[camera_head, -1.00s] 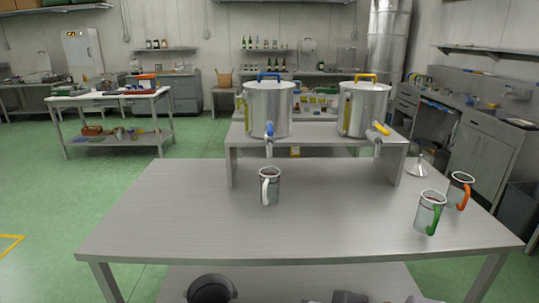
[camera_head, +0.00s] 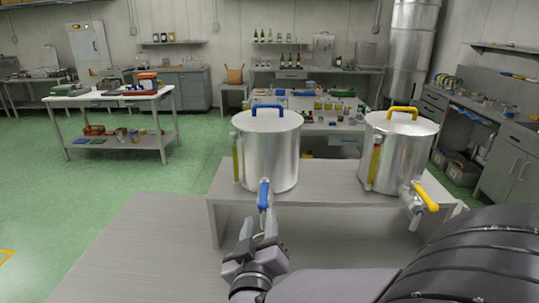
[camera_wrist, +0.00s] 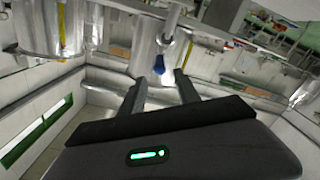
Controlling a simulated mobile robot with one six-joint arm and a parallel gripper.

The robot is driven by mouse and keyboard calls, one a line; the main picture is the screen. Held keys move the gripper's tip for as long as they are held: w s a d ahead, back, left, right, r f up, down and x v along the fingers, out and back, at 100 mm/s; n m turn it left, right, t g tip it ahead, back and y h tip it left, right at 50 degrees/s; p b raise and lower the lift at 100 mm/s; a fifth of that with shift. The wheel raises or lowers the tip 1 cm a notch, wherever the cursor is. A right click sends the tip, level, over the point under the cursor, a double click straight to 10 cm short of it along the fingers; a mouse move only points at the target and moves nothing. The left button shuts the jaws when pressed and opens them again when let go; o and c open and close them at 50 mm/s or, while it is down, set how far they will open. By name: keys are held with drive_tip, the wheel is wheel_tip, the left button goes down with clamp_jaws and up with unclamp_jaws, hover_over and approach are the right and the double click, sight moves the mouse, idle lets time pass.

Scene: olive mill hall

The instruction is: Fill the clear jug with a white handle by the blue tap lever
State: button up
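The blue tap lever (camera_head: 264,194) hangs down at the front of the left steel tank (camera_head: 270,155), which has a blue lid handle. In the wrist view the lever (camera_wrist: 159,63) lies ahead of my fingertips, roughly in line with the gap between them. My gripper (camera_head: 259,228) is open and empty, just below the lever in the head view. Its two spread fingers (camera_wrist: 160,82) also show in the wrist view, apart from the lever. The clear jug with a white handle cannot be seen in either current view.
The right tank (camera_head: 398,158) has a yellow tap lever (camera_head: 426,196). Both tanks stand on a raised steel shelf (camera_head: 330,195) over the worktable (camera_head: 130,245). My arm covers the lower right of the head view. The worktable's visible left part is bare.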

sight(265, 185)
drive_tip(key=w, duration=0.4)
drive_tip(key=w+b, duration=0.1)
drive_tip(key=w, duration=0.7)
drive_tip(key=shift+d+f+b, duration=0.1)
drive_tip(key=shift+d+b, duration=0.2)
drive_tip(key=shift+b, duration=0.05)
drive_tip(key=shift+c, duration=0.2)
clamp_jaws()
idle(0.4)
